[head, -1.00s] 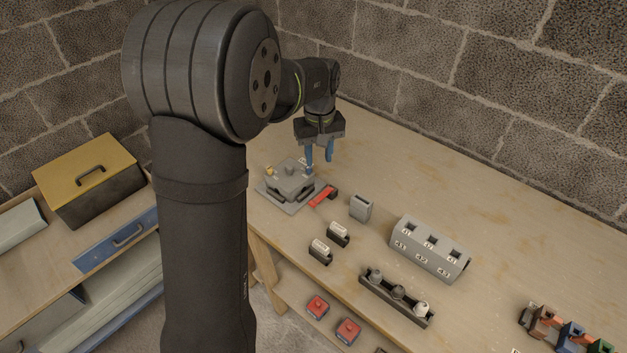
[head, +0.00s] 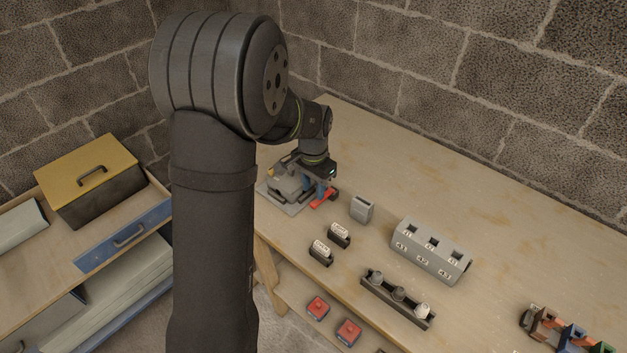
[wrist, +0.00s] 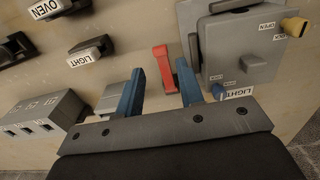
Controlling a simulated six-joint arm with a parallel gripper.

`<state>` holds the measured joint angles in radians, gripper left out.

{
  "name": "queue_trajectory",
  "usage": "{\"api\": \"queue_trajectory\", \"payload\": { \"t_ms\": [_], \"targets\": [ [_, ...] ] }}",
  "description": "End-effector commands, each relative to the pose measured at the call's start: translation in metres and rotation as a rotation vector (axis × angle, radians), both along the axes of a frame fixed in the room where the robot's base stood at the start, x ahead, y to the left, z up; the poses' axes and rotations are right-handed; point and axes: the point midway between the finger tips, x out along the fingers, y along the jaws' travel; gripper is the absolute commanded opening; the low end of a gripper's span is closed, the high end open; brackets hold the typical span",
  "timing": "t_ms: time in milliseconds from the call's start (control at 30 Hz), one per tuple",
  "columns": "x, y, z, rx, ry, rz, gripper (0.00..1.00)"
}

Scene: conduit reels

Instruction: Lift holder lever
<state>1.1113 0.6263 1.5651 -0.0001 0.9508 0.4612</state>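The holder (head: 283,190) is a grey block on a flat base plate at the bench's left end, with a red lever (head: 325,199) at its right side. In the wrist view the red lever (wrist: 163,67) shows between the blue fingers of my gripper (wrist: 160,85). The fingers are spread apart on either side of it, and I see no grip on it.
A small grey box (head: 361,209) stands right of the lever. Labelled black-based pieces (head: 321,252), a grey block with sockets (head: 432,250) and a dark rack (head: 396,299) stand farther right. The back of the bench (head: 400,150) is clear.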

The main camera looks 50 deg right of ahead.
Motion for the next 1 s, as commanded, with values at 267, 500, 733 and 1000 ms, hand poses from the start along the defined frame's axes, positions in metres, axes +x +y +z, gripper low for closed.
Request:
{"api": "queue_trajectory", "payload": {
  "t_ms": [267, 500, 733, 1000],
  "targets": [
    [0.0, 0.0, -0.034, 0.002, 0.001, 0.001, 0.35],
    [0.0, 0.0, -0.052, 0.0, 0.0, 0.001, 0.35],
    [0.0, 0.0, -0.056, 0.0, 0.0, 0.002, 0.35],
    [0.0, 0.0, -0.056, 0.0, 0.0, 0.002, 0.19]
  ]
}}
